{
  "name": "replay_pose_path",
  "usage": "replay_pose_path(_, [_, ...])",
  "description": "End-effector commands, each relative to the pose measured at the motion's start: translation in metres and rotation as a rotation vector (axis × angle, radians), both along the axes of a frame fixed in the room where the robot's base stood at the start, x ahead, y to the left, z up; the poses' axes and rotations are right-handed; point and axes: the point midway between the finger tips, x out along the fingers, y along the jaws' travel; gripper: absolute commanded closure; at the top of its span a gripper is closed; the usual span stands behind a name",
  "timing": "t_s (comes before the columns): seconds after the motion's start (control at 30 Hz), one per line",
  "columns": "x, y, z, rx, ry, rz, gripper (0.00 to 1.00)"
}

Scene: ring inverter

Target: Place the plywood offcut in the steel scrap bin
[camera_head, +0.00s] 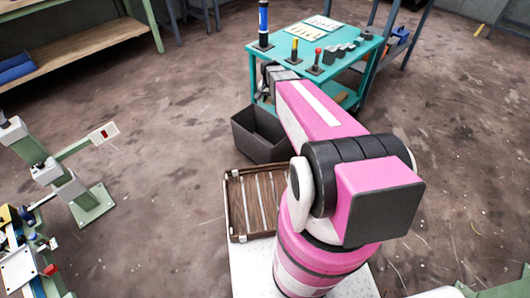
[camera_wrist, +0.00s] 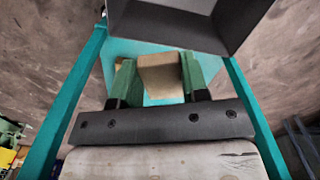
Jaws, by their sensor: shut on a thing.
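The plywood offcut (camera_wrist: 162,76) is a tan block held between the green fingers of my gripper (camera_wrist: 159,72) in the wrist view. My gripper is shut on it. A dark grey open-topped bin (camera_head: 262,135), which looks like the steel scrap bin, stands on the floor beside the teal table in the head view. Its dark wall also shows at the top of the wrist view (camera_wrist: 205,25), beyond the fingertips. The offcut appears apart from the bin. In the head view my pink arm reaches toward the bin and table, and the offcut cannot be made out.
The teal table (camera_head: 290,72) stands behind the bin, with a blue cylinder (camera_head: 263,22), several small knobs and cards on top. A brown slatted tray (camera_head: 236,220) lies in front of the bin. A green stand (camera_head: 92,205) is at left. Floor between is clear.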

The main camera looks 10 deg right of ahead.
Motion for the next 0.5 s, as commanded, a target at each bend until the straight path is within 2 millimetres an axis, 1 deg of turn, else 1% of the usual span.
replay_pose_path(0.03, [0.012, -0.001, -0.027, 0.000, 0.005, -0.078, 0.81])
replay_pose_path(0.17, [0.024, -0.003, -0.084, 0.000, 0.005, -0.290, 0.81])
replay_pose_path(0.2, [0.027, -0.004, -0.102, -0.001, 0.004, -0.355, 0.81])
replay_pose_path(0.27, [0.031, -0.005, -0.130, -0.001, 0.004, -0.454, 0.81])
replay_pose_path(0.3, [0.033, -0.006, -0.148, -0.002, 0.005, -0.519, 0.81])
replay_pose_path(0.37, [0.035, -0.007, -0.177, -0.002, 0.005, -0.618, 0.81])
replay_pose_path(0.4, [0.036, -0.008, -0.195, -0.001, 0.004, -0.683, 0.81])
replay_pose_path(0.47, [0.037, -0.009, -0.223, -0.002, 0.003, -0.777, 0.81])
replay_pose_path(0.5, [0.036, -0.010, -0.240, -0.002, 0.004, -0.836, 0.81])
